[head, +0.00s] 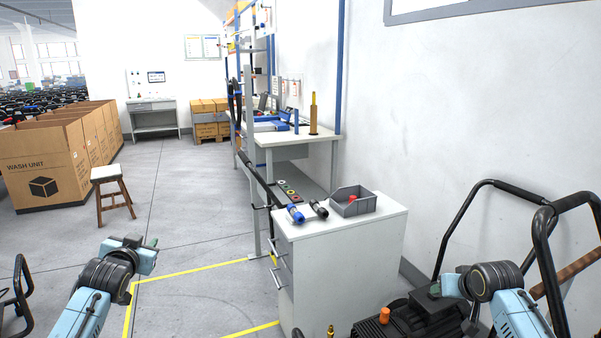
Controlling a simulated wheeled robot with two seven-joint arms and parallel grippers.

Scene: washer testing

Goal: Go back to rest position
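My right arm comes in from the lower right. Its gripper (436,290) shows in front of the black pressure washer (410,318), and its fingers cannot be made out. I see nothing held in either gripper, and neither visibly touches the cabinet.
A white cabinet (335,278) stands in the middle with a grey bin (353,204), blue (295,213) and black (318,208) connectors on top. Black tube handles (455,225) rise at right. A stool (112,192) and cardboard boxes (45,165) stand left. Floor between is clear.

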